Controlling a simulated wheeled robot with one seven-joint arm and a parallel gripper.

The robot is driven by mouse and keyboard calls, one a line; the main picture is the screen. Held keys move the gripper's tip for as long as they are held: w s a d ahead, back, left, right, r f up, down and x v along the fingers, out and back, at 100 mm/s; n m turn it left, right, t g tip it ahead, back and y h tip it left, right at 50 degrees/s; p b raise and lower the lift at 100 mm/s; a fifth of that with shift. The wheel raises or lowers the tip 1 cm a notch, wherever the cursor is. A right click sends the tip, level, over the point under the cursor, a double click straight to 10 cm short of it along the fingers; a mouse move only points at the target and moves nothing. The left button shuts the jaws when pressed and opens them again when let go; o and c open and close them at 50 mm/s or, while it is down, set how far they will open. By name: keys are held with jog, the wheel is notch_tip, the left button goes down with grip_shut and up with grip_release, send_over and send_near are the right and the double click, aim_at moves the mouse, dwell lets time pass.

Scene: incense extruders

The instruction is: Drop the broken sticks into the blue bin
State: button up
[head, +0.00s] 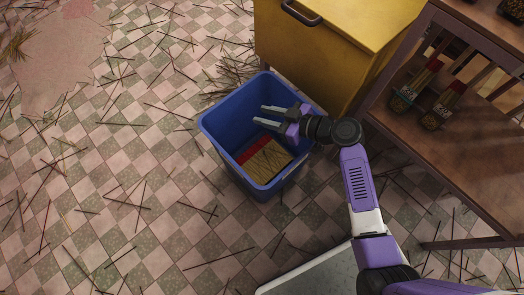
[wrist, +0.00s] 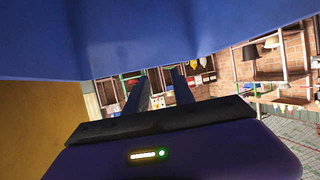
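The blue bin (head: 222,155) stands on the tiled floor with its open top facing up. A bundle of tan sticks with a red part (head: 265,160) lies inside it, low down. My gripper (head: 259,114) is over the bin's opening, pointing left. Its two fingers are apart with nothing between them. The fingers also show apart and empty in the wrist view (wrist: 160,90). A blue surface, likely the bin (wrist: 150,40), fills the top of that view. Many thin dark sticks (head: 127,205) lie scattered on the floor, and a heap of sticks (head: 232,75) lies behind the bin.
A yellow cabinet (head: 345,30) stands close behind the bin on the right. A wooden shelf (head: 470,150) on the right holds bundled sticks (head: 440,105) in containers. A pinkish patch (head: 55,60) and a straw-like tuft (head: 15,45) are at the far left.

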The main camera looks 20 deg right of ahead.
jog(key=p+v, duration=0.2)
jog(key=v, duration=0.5)
jog(key=shift+s+d, duration=0.2)
jog(key=shift+s, duration=0.15)
jog(key=shift+r, duration=0.1)
